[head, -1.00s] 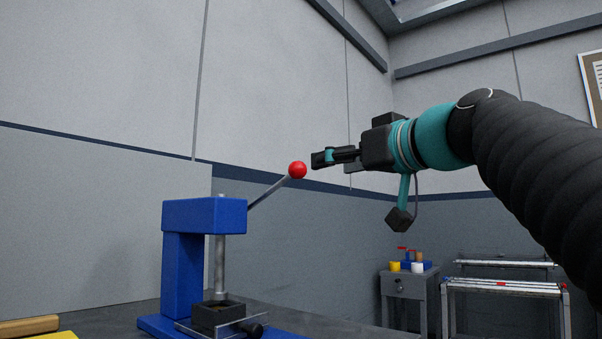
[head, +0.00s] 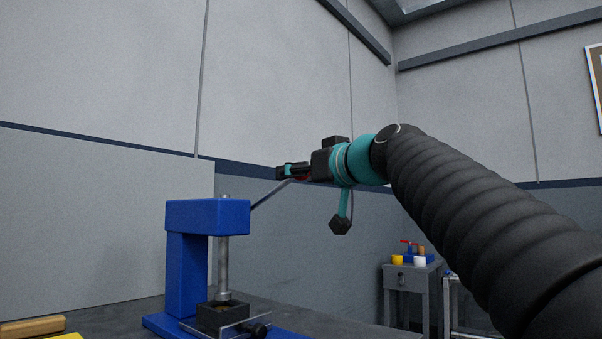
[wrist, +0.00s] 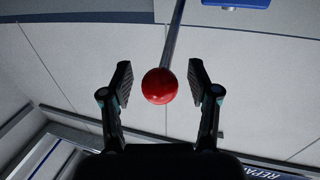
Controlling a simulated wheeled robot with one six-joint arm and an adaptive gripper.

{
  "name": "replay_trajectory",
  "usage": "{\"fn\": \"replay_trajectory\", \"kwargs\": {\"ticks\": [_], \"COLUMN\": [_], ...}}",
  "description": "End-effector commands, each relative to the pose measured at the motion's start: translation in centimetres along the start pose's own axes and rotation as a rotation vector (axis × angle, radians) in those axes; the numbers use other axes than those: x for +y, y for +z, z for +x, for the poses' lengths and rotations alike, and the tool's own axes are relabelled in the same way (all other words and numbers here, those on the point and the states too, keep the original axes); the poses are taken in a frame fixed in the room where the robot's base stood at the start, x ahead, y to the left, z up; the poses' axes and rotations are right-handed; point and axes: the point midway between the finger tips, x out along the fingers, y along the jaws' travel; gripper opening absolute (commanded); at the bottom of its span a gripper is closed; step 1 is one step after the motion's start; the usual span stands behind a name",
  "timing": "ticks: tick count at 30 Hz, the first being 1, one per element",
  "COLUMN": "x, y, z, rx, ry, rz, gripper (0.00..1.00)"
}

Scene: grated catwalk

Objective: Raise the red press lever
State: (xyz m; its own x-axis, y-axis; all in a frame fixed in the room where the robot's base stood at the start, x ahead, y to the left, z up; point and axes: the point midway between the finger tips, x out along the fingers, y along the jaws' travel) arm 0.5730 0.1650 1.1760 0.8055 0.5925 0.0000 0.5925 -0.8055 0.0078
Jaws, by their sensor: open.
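The blue press (head: 207,215) stands on the bench at the left of the head view, with its grey lever (head: 272,194) slanting up to the right. The red ball knob is mostly hidden behind my gripper (head: 288,172) in the head view. In the wrist view the red knob (wrist: 160,86) sits between the two open fingers of my gripper (wrist: 159,85), with a visible gap on each side. The lever rod (wrist: 172,40) runs upward from the knob in that view, towards a blue part of the press (wrist: 236,3).
A wooden bar (head: 32,326) lies at the bench's lower left. A grey cabinet (head: 411,284) with a yellow cup (head: 397,260) and a white cup (head: 419,261) stands behind at the right. The air above the press is clear.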

Motion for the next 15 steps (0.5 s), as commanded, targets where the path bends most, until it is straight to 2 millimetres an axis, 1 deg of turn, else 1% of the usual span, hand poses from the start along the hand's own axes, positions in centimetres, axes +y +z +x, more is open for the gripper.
{"fn": "replay_trajectory", "kwargs": {"ticks": [2, 5, 6, 8, 9, 10, 15], "x": [0.01, 0.02, 0.02, 0.02, 0.02, 0.01, 0.01], "y": [0.00, 0.00, 0.00, 0.00, 0.00, 0.00, -0.03], "z": [-0.03, -0.04, -0.04, -0.04, -0.04, -0.04, -0.03], "rx": [0.000, 0.000, 0.000, 0.000, 0.000, 0.000, 0.000], "ry": [0.000, 0.000, 0.000, 0.000, 0.000, 0.000, 0.000], "rz": [0.000, 0.000, 0.000, 0.000, 0.000, 0.000, 0.000], "gripper": [0.61, 0.38, 0.28, 0.13, 0.03, 0.00, 0.00]}}
